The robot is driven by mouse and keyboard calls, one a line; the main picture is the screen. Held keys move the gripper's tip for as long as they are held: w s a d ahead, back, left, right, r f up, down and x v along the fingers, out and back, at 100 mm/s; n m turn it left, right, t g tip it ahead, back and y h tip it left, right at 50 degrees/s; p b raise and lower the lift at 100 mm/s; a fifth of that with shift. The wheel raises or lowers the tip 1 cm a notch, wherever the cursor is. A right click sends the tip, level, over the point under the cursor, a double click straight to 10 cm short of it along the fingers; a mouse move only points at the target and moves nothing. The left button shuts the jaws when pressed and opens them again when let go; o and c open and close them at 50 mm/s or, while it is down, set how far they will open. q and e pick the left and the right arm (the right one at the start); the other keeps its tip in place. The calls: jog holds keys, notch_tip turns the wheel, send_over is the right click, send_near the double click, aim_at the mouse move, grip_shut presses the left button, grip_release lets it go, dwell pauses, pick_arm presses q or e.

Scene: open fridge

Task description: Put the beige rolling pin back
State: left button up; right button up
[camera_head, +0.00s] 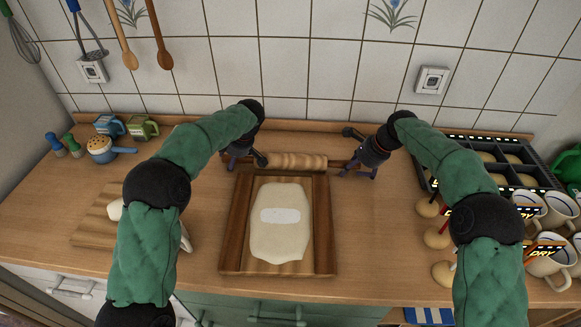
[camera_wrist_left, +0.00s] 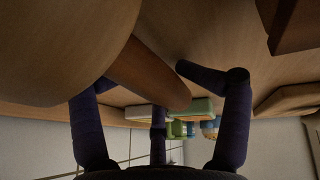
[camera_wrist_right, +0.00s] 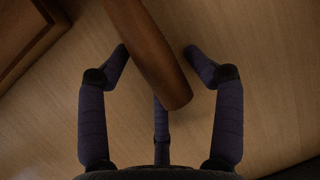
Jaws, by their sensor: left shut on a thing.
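The beige rolling pin (camera_head: 298,161) lies along the back of the worktop, behind the wooden board, with a darker handle at each end. My left gripper (camera_head: 247,160) is shut on its left handle; the left wrist view shows this brown handle (camera_wrist_left: 150,72) between the fingers, next to the thick pin body (camera_wrist_left: 75,45). My right gripper (camera_head: 357,168) is at the other end; in the right wrist view the right handle (camera_wrist_right: 150,60) passes between spread fingers with gaps beside it. The wooden board (camera_head: 325,225) carries a flat pale dough sheet (camera_head: 280,238).
A black tray (camera_head: 500,180) with round buns stands at the right, near loose buns and several white mugs (camera_head: 547,259). Small jars and a blue pot (camera_head: 102,150) stand at the back left. Utensils (camera_head: 160,50) hang on the tiled wall.

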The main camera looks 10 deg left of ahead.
pick_arm(q)
jog(key=v, duration=0.7)
jog(key=shift+s+d+r, duration=0.1)
jog(key=shift+d+r, duration=0.1)
jog(key=shift+r, duration=0.25)
pick_arm(e)
jog(key=shift+d+r, duration=0.25)
jog(key=shift+r, duration=0.1)
jog(key=v, duration=0.7)
jog(key=shift+r, duration=0.15)
